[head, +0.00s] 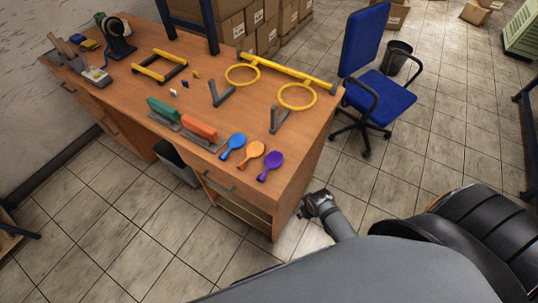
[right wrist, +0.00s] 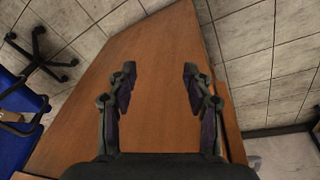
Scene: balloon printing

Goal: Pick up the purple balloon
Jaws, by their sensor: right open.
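The purple balloon (head: 271,165) lies flat near the front right corner of the wooden desk (head: 205,68) in the head view. An orange balloon (head: 250,155) and a blue balloon (head: 233,145) lie in a row to its left. My right gripper (head: 317,203) is beyond the desk's right edge, below and to the right of the purple balloon and apart from it. In the right wrist view my right gripper (right wrist: 160,75) is open and empty, facing a bare wooden panel (right wrist: 155,45); no balloon shows there. My left gripper is not in view.
Two yellow rings (head: 297,96) on a grey and yellow frame stand behind the balloons. Green (head: 163,109) and orange blocks (head: 199,128) sit to their left. A blue chair (head: 372,85) stands right of the desk.

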